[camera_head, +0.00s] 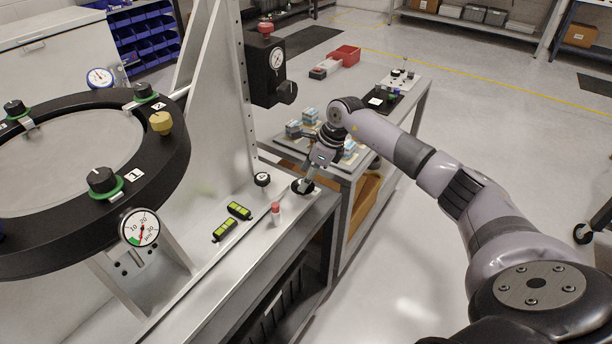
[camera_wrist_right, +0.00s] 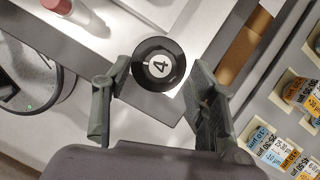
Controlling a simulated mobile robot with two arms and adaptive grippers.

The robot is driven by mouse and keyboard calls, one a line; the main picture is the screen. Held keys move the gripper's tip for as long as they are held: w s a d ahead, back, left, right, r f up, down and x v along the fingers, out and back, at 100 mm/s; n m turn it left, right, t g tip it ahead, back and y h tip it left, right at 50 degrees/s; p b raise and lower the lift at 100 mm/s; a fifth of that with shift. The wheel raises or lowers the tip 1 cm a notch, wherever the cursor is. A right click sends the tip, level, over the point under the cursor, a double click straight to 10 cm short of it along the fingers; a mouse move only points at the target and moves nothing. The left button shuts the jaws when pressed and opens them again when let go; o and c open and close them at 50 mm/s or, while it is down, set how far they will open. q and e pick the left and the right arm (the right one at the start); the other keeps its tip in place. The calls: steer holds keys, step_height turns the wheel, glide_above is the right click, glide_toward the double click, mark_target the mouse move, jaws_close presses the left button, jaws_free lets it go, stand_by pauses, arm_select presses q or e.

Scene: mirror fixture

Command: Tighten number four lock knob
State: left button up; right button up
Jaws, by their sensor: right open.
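In the head view, my right gripper (camera_head: 304,182) reaches down to the bench corner over a black round piece (camera_head: 296,187), partly hidden by the fingers. The right gripper is open and holds nothing. My left gripper is out of view.
The mirror ring (camera_head: 170,160) is at left.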

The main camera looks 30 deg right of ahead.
steer(key=shift+w+a+f, duration=0.15)
steer(key=shift+a+f, duration=0.05)
steer(key=shift+f, duration=0.35)
steer(key=shift+c, duration=0.4)
steer(key=c, duration=1)
steer(key=shift+c, duration=0.3)
